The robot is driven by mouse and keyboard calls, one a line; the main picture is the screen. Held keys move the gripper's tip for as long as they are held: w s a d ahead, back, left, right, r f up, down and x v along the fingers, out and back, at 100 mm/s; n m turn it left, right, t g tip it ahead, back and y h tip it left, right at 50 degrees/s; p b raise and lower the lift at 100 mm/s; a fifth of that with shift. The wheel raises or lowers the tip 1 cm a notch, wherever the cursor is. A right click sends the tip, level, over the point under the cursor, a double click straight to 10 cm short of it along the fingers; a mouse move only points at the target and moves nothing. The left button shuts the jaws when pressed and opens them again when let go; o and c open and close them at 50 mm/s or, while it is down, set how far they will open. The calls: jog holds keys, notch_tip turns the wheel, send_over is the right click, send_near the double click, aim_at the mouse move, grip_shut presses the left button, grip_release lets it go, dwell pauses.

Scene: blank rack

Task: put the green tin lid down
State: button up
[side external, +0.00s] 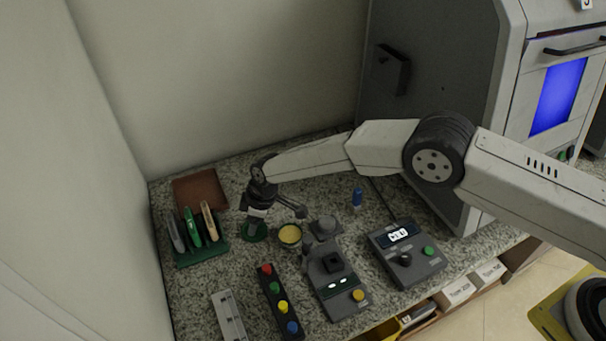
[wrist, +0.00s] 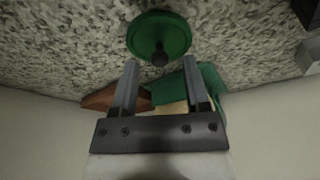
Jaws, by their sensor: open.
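The green tin lid (side external: 255,234) lies on the speckled counter, just below my gripper (side external: 254,217) in the side view. In the wrist view the lid (wrist: 159,33) is a green disc with a dark knob, just beyond the fingertips of my gripper (wrist: 160,63). The fingers are apart, with nothing held between them, and the knob is roughly in line with the gap. An open round tin (side external: 290,234) with yellow contents stands to the right of the lid.
A green rack (side external: 203,254) holding several upright blanks stands left of the lid, with a brown board (side external: 200,191) behind it. A strip with coloured buttons (side external: 280,302) lies in front.

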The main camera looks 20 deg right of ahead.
jog(key=v, duration=1.1)
jog(key=shift+r, duration=0.1)
dwell(0.4)
jog(key=s+d+r+m+h, duration=0.1)
jog(key=s+d+r+m, duration=0.25)
jog(key=d, duration=0.65)
jog(key=s+d+r+m, duration=0.3)
jog(key=d+r, duration=0.1)
jog(key=d, duration=0.6)
jog(key=s+d+r+m+h, duration=0.1)
jog(key=s+d+m, duration=0.1)
jog(key=s+d, duration=0.4)
jog(key=s+d+r+m+t, duration=0.1)
jog(key=s+d+m, duration=0.2)
jog(key=s+d, duration=0.4)
jog(key=s, duration=0.4)
jog(key=shift+s+m+h, duration=0.35)
jog(key=shift+h, duration=0.05)
